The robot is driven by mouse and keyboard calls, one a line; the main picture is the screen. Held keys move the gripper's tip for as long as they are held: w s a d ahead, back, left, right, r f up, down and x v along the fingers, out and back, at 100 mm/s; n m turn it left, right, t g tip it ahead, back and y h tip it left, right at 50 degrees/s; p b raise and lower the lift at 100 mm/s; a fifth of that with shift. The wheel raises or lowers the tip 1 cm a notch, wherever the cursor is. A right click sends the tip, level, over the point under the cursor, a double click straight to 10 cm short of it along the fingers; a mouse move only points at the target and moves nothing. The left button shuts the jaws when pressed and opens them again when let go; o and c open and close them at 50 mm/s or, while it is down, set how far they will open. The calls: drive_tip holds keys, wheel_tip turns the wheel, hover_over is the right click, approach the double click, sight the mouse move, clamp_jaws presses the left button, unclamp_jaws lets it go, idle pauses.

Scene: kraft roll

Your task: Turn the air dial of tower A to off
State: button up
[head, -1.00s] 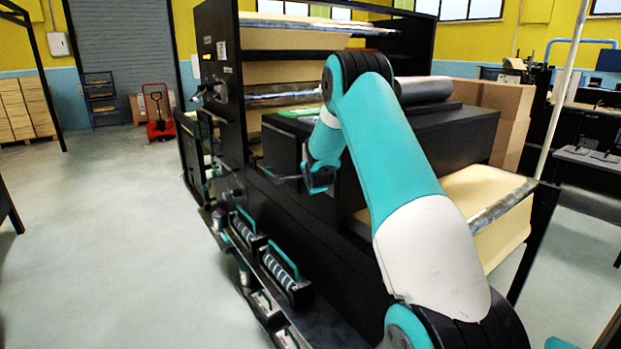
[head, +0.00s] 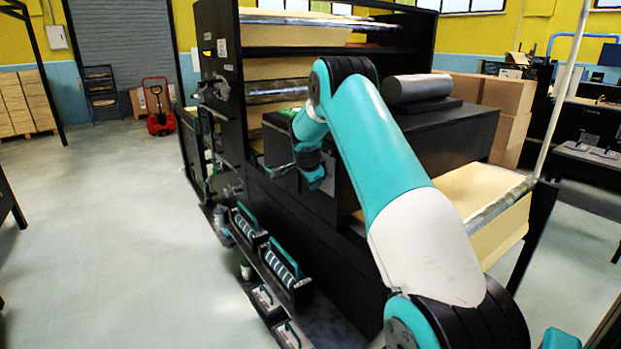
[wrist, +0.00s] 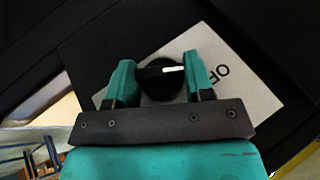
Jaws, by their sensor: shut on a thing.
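In the wrist view a round black dial (wrist: 158,86) with a white pointer mark sits between the two teal fingers of my gripper (wrist: 160,84), which is shut on it. The pointer mark points to the right in that view. Behind the dial is a light grey label plate (wrist: 252,98). The letters "OF" show on it to the right of the dial; any further letters are hidden. In the head view my gripper (head: 280,170) is at the side of the black machine housing; the dial cannot be made out there. No tower letter is readable.
The black machine frame (head: 220,50) carries paper webs and metal rollers. A ledge low on its side holds several black units with teal handles (head: 283,262). The floor (head: 100,220) to the left is clear. A red pallet truck (head: 158,115) stands at the back.

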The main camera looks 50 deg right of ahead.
drive_tip(key=o, duration=0.9)
drive_tip(key=shift+a, duration=0.1)
drive_tip(key=b+v, duration=0.6)
drive_tip(key=v, duration=1.1)
drive_tip(key=shift+s, duration=0.15)
drive_tip(key=shift+a, duration=0.15)
